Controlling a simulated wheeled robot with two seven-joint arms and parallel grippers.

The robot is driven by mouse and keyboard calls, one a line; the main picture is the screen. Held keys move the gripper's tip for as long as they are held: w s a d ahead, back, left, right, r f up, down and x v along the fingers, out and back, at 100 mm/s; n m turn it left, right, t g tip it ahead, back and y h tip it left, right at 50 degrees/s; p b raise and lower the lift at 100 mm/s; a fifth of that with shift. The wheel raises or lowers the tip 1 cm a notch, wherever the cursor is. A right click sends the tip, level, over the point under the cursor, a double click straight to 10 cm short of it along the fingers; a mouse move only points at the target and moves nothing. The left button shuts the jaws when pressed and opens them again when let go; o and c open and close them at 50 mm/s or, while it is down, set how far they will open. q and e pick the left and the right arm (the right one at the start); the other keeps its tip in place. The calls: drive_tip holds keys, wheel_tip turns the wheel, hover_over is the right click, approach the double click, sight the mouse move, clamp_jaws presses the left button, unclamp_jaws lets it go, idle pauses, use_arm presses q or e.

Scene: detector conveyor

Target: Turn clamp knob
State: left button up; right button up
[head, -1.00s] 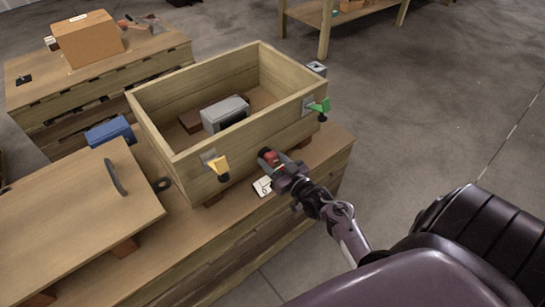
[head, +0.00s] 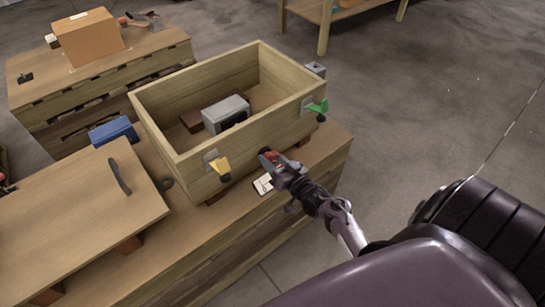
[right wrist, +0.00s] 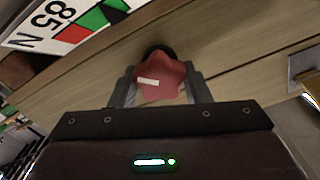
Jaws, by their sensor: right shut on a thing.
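A red clamp knob (right wrist: 160,80) with a white mark sits between the fingers of my right gripper (right wrist: 160,92) in the right wrist view. The right gripper is shut on it. In the head view my right gripper (head: 270,158) is at the front wall of the wooden crate (head: 262,140), and only a bit of red shows between its fingers. A yellow clamp handle (head: 219,167) is on the front wall to the left. A green clamp handle (head: 317,108) is near the right front corner. My left gripper is out of view.
A printed card (head: 263,184) with "85 N" and coloured bands lies by the gripper. A grey device (head: 226,113) stands in the crate. A wooden lid (head: 70,215) with a dark handle lies left, beside a blue object (head: 114,131).

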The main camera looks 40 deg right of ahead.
drive_tip(key=o, duration=1)
drive_tip(key=s, duration=0.7)
drive_tip(key=shift+s+d, duration=0.3)
drive_tip(key=shift+s, duration=0.1)
